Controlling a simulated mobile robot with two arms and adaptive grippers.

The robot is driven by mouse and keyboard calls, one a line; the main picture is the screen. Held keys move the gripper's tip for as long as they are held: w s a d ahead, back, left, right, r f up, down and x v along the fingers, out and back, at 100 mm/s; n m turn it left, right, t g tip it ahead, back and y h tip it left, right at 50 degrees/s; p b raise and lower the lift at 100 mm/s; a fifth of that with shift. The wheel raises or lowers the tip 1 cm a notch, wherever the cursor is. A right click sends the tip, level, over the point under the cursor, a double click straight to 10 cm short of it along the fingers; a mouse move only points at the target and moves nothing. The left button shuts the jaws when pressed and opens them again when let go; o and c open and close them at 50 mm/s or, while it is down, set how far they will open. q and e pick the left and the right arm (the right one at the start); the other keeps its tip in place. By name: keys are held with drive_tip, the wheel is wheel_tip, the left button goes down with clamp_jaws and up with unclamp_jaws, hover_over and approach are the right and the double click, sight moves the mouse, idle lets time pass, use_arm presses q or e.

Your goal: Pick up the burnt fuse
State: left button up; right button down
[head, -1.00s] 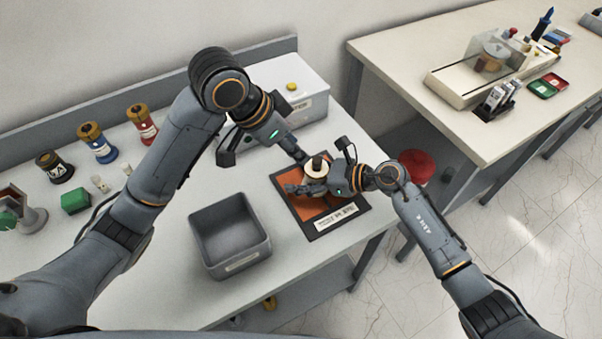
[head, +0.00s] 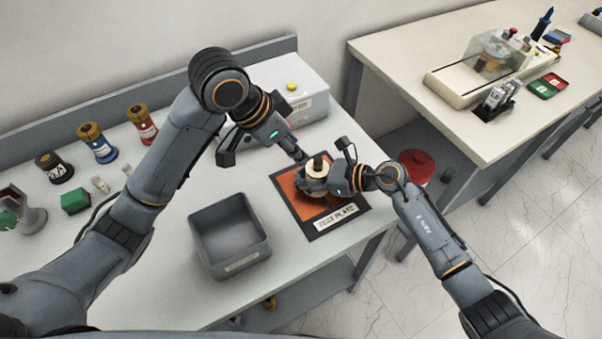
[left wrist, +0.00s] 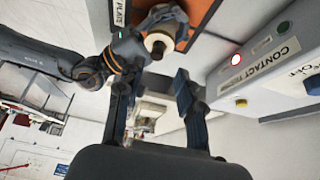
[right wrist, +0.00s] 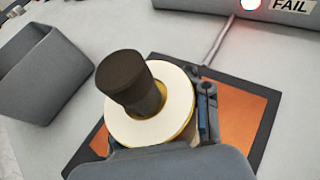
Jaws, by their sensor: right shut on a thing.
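A cream, round-flanged part with a dark brown top, which looks like the burnt fuse (head: 317,170), stands over the orange test plate (head: 343,217). It also shows in the right wrist view (right wrist: 130,82), with a gold edge under the flange. My right gripper (head: 314,185) is shut on it, low down beneath the flange. One finger shows at its right side in the right wrist view; the other is hidden. Whether the part touches the plate is hidden. My left gripper (left wrist: 154,88) is open and empty, with its tips near the fuse and back from it.
A grey open bin (head: 230,236) stands left of the plate. A white contact tester (head: 300,95) behind carries a lit red lamp and a FAIL label (right wrist: 292,5). Black (head: 54,168), blue (head: 97,143) and red (head: 141,124) bushings stand at the back left. A second bench (head: 430,60) is at right.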

use_arm(q)
drive_tip(key=shift+f, duration=0.1)
drive_tip(key=shift+c, duration=0.6)
drive_tip(key=f+m+t, duration=0.1)
drive_tip(key=f+m, duration=0.1)
drive_tip(key=d+f+m+t+y, duration=0.1)
drive_tip(key=f+m, duration=0.1)
drive_tip(key=f+m+t+y, duration=0.1)
drive_tip(key=f+m, duration=0.1)
drive_tip(key=shift+w+d+m+t, duration=0.25)
drive_tip(key=shift+w+m+t, duration=0.05)
drive_tip(key=shift+w, duration=0.05)
drive_tip(key=shift+s+d+f+m+t, duration=0.15)
drive_tip(key=shift+f+m+t, duration=0.3)
drive_tip(key=shift+m, duration=0.45)
drive_tip(key=m+t+y, duration=0.3)
drive_tip(key=m+t, duration=0.3)
drive_tip(key=m, duration=1)
approach(319, 165)
drive_tip(key=x, duration=0.4)
drive_tip(key=shift+w+r, duration=0.15)
drive_tip(key=shift+w, duration=0.2)
drive_tip(key=shift+f+x, duration=0.15)
drive_tip(key=shift+x, duration=1.2)
drive_tip(key=shift+f+x, duration=0.1)
drive_tip(key=shift+x, duration=1.25)
drive_tip(key=shift+s, duration=0.15)
